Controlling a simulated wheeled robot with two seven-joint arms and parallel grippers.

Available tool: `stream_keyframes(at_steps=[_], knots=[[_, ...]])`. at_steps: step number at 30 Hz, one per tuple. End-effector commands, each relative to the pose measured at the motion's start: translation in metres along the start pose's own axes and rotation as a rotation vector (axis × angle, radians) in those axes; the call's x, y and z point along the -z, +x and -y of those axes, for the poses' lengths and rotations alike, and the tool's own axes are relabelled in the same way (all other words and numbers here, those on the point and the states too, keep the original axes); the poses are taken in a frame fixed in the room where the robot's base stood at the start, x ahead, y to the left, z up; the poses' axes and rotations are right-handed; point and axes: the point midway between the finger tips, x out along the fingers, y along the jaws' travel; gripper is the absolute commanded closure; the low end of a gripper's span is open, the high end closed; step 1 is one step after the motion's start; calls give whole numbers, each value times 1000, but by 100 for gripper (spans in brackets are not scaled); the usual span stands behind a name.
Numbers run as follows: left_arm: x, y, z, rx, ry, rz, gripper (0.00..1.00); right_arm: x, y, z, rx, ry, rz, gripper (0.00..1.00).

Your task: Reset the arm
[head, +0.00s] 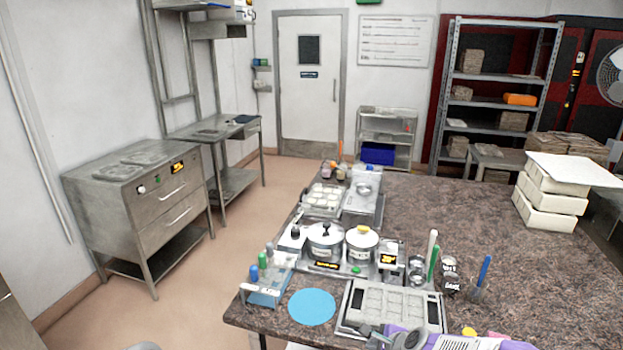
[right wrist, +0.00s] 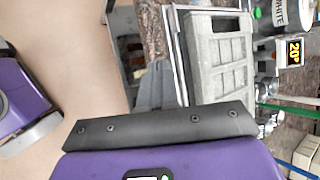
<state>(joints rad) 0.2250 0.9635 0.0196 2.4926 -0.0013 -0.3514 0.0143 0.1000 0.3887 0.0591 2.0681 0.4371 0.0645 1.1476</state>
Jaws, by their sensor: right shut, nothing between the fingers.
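My right gripper (head: 375,335) is at the bottom edge of the head view, with my purple right arm to its right. It is shut and empty, at the near edge of the worktop by the grey mould tray (head: 347,318). In the right wrist view its grey fingers (right wrist: 156,85) point up the picture, left of the grey mould (right wrist: 222,65). Whether the fingers touch the tray cannot be told. My left gripper is not in view.
The speckled worktop (head: 480,225) carries a blue disc (head: 312,307), a rack with coloured bottles (head: 265,290), pots (head: 325,243) and upright tools (head: 484,275). White boxes (head: 545,205) stand at the back right. The worktop's middle right is clear.

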Motion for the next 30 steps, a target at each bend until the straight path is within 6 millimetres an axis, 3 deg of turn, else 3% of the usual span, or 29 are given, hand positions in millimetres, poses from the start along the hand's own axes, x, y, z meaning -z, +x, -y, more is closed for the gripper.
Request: stream_keyframes(at_steps=[8,11,14,15,19,21,24,30], knots=[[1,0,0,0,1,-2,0,32,47,-98,-180,-362,-31,100],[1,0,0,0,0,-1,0,44,62,-152,-276,-557,-6,100],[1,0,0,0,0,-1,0,54,70,-220,-383,-804,64,100],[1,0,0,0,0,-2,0,56,70,-247,-421,-903,106,100],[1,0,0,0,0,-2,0,57,64,-314,-495,-1164,246,100],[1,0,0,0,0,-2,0,55,59,-337,-510,-1255,305,100],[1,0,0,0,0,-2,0,54,54,-354,-518,-1331,357,100],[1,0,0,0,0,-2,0,53,53,-359,-517,-1359,374,100]])
